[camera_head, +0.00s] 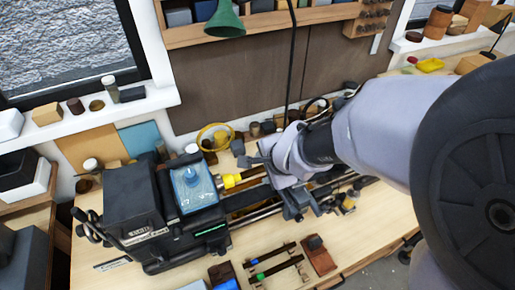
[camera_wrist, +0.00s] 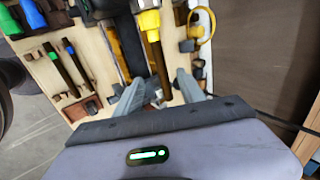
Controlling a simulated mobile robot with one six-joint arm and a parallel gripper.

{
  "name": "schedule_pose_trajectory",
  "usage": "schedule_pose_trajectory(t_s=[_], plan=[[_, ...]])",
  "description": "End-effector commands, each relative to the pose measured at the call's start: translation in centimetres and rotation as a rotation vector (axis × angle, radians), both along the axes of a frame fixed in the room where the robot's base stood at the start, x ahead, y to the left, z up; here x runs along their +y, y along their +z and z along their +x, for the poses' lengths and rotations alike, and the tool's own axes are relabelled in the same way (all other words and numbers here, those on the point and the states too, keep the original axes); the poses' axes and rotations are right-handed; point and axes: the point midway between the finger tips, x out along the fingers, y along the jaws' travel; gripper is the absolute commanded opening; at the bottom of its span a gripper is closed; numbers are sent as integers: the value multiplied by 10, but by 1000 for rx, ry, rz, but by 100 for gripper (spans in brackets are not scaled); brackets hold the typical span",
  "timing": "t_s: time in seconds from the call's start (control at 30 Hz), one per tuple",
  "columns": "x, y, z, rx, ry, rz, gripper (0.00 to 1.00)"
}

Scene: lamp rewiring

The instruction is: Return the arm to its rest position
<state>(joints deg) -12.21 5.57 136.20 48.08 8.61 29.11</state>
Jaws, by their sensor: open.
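My gripper (camera_head: 263,172) reaches in from the right over the middle of the bench, above a lathe-like machine (camera_head: 145,205). In the wrist view its two fingers (camera_wrist: 160,90) are spread apart and nothing is clearly held. A brass rod with a yellow collar (camera_head: 231,180) sticks out from the machine's blue see-through cover (camera_head: 193,187). The yellow collar (camera_wrist: 147,22) and its rod show in the wrist view, with the rod running into the gap between the fingers. I cannot tell how far the rod lies below them. My arm is stretched out, not folded.
A yellow ring (camera_head: 215,137) and small parts stand along the bench's back edge. Green- and blue-tipped tools (camera_head: 272,262) lie at the front. A green lamp shade (camera_head: 225,20) hangs above, and a dark cord (camera_head: 291,60) runs down close behind my gripper.

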Motion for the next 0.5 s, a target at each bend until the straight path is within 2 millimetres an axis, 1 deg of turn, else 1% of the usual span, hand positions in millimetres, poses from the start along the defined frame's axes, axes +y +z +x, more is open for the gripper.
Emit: schedule_pose_trajectory(t_s=[0.03, 0.1, 0.2, 0.3, 0.37, 0.4, 0.47, 0.5], plan=[[-3, 24, -8, -3, -1, 0, 47], [-8, 40, -18, -2, -1, 1, 47], [-13, 57, -30, -2, -1, 0, 47], [-16, 66, -38, -1, 0, 0, 47], [-17, 67, -40, -4, 2, 1, 47], [-17, 63, -42, -7, 14, -2, 47], [-18, 49, -48, -21, 57, -13, 47], [-19, 35, -55, -37, 104, -27, 47]])
